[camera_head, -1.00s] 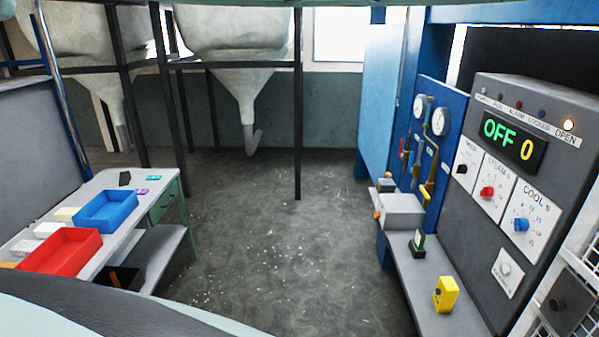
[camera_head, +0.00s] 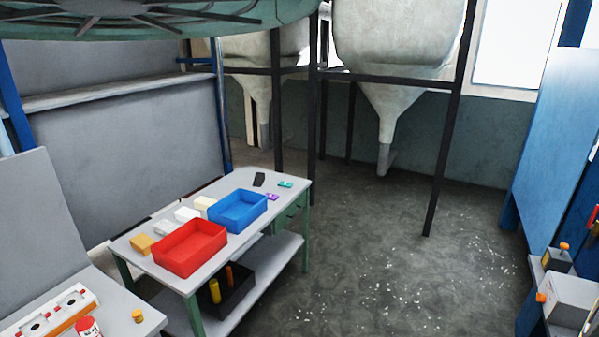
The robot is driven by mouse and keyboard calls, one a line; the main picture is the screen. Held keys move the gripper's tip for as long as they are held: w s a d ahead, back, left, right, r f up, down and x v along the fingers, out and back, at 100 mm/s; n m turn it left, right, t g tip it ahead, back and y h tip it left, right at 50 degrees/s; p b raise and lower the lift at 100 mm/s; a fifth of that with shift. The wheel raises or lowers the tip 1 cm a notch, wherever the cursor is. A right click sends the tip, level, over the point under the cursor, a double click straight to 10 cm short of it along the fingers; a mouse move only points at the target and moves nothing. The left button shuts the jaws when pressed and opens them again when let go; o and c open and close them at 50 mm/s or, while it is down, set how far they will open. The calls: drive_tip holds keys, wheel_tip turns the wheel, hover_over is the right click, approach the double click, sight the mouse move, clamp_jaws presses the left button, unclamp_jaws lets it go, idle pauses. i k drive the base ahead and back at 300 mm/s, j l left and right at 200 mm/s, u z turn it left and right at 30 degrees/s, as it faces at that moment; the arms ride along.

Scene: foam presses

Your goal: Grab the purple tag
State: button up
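A small purple tag (camera_head: 271,197) lies on the far right end of the grey-topped table (camera_head: 222,252), just right of the blue tray (camera_head: 237,211). A small teal tag (camera_head: 286,184) lies just beyond it, and a black object (camera_head: 259,179) lies to its upper left. The purple tag is small in this view and its markings cannot be read. My gripper is not in view.
A red tray (camera_head: 190,247) and several foam blocks (camera_head: 187,215) share the table. A black bin (camera_head: 228,290) stands on its lower shelf. Open floor (camera_head: 400,260) lies right of the table. Dark posts (camera_head: 450,130) hold the hoppers behind.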

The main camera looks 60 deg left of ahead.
sight(271, 197)
drive_tip(key=i+j+u, duration=0.25)
drive_tip(key=j+u, duration=0.2)
drive_tip(key=i+j+u, duration=0.3)
drive_tip(key=u, duration=0.2)
drive_tip(key=i+j+u, duration=0.3)
drive_tip(key=u, duration=0.15)
drive_tip(key=i+j+u, duration=0.1)
drive_tip(key=i+u, duration=0.35)
drive_tip(key=i, duration=0.6)
drive_tip(key=i+j+z, duration=0.15)
drive_tip(key=i, duration=1)
drive_tip(key=i+j+z, duration=0.1)
drive_tip(key=i, duration=0.45)
